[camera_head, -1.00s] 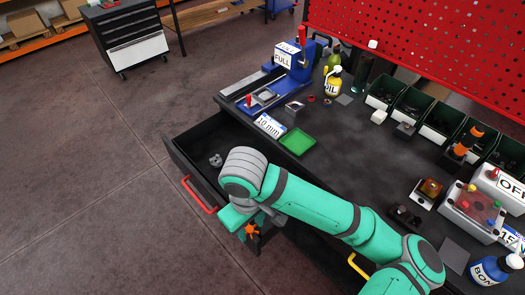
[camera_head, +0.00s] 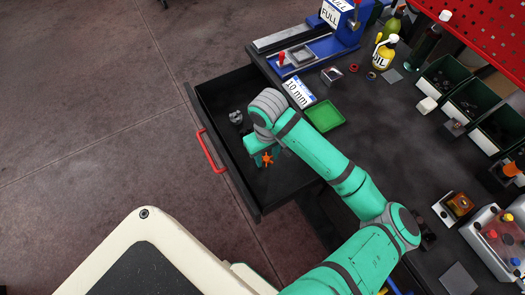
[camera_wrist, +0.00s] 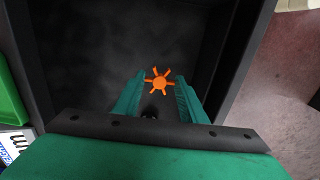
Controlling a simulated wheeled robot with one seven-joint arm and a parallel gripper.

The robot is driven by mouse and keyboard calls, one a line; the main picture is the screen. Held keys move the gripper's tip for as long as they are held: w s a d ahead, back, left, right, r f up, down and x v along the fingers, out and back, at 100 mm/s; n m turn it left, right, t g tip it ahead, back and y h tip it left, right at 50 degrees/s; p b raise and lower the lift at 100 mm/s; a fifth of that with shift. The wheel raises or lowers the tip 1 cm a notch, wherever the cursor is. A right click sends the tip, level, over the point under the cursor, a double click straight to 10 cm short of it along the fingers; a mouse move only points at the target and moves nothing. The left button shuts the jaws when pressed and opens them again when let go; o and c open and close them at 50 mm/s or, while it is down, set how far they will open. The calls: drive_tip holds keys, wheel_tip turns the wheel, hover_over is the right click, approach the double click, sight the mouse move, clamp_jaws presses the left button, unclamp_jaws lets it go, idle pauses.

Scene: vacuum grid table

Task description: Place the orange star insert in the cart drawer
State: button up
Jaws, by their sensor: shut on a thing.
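The orange star insert (camera_head: 267,159) is between the fingertips of my gripper (camera_head: 262,158), which is shut on it. The star also shows in the wrist view (camera_wrist: 158,82), held between the two green fingers, with the dark drawer floor behind it. The cart drawer (camera_head: 252,195) is pulled out, black inside, with a red handle (camera_head: 212,151) on its front. My gripper is over the drawer's inside. How high the star is above the drawer floor I cannot tell.
A small grey part (camera_head: 236,117) lies in the drawer's far part. A green tray (camera_head: 324,116) and a "10 mm" label box (camera_head: 298,92) stand on the worktop beside the drawer. The drawer's front half looks clear.

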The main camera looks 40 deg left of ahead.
drive_tip(key=w+a+f, duration=0.1)
drive_tip(key=f, duration=0.1)
drive_tip(key=w+a+f, duration=0.1)
drive_tip(key=a+f, duration=0.1)
drive_tip(key=w+a+f, duration=0.1)
drive_tip(key=f, duration=0.1)
drive_tip(key=shift+a+f, duration=0.1)
drive_tip(key=shift+a, duration=0.25)
drive_tip(key=shift+f, duration=1.55)
drive_tip(key=shift+f, duration=0.1)
drive_tip(key=o, duration=1.1)
wheel_tip(320, 180, up, 12)
